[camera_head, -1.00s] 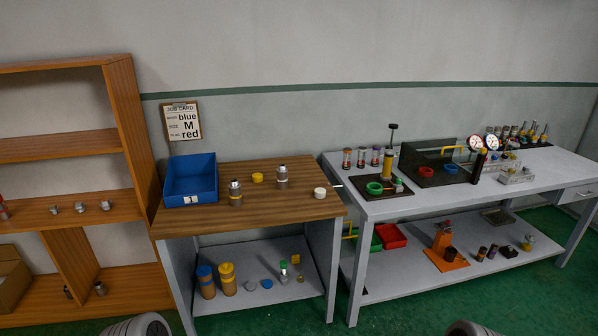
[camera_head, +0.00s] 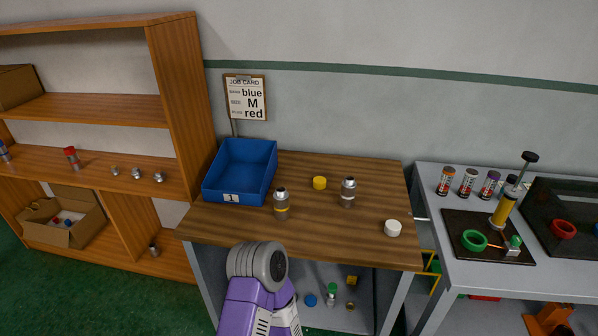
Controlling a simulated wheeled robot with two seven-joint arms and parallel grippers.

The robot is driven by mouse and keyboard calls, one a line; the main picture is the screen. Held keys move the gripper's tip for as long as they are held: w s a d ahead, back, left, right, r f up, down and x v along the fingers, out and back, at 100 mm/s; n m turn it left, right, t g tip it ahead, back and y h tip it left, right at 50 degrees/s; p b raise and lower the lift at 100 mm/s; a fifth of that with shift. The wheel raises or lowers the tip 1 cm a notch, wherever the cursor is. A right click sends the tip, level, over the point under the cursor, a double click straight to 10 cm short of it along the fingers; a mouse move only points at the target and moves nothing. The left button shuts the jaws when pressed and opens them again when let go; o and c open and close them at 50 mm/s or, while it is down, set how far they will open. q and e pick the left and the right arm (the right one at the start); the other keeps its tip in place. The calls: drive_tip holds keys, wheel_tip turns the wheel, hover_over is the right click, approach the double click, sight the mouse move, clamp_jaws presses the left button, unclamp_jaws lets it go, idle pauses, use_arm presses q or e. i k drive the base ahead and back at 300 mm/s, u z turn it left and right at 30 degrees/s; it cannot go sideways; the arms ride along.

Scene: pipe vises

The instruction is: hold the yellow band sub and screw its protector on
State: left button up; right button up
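The yellow band sub (camera_head: 282,204) is a grey metal cylinder with a narrow top and a yellow ring. It stands upright on the wooden bench top in front of the blue bin. A yellow cap (camera_head: 319,183), which looks like its protector, lies on the bench behind it and to the right, apart from it. A second grey sub (camera_head: 348,192) stands upright further right; its band colour is unclear. A white cap (camera_head: 392,228) lies near the bench's right front. One of my arm links rises at the bottom middle, in front of the bench. Neither of my grippers shows.
The blue bin (camera_head: 240,171) with a label reading 1 sits at the bench's back left. A wooden shelf (camera_head: 180,100) stands left. A grey table (camera_head: 450,278) with tools stands right, past a narrow gap.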

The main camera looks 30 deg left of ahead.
sight(282, 200)
drive_tip(key=u, duration=0.85)
drive_tip(key=i, duration=0.75)
drive_tip(key=u, duration=0.85)
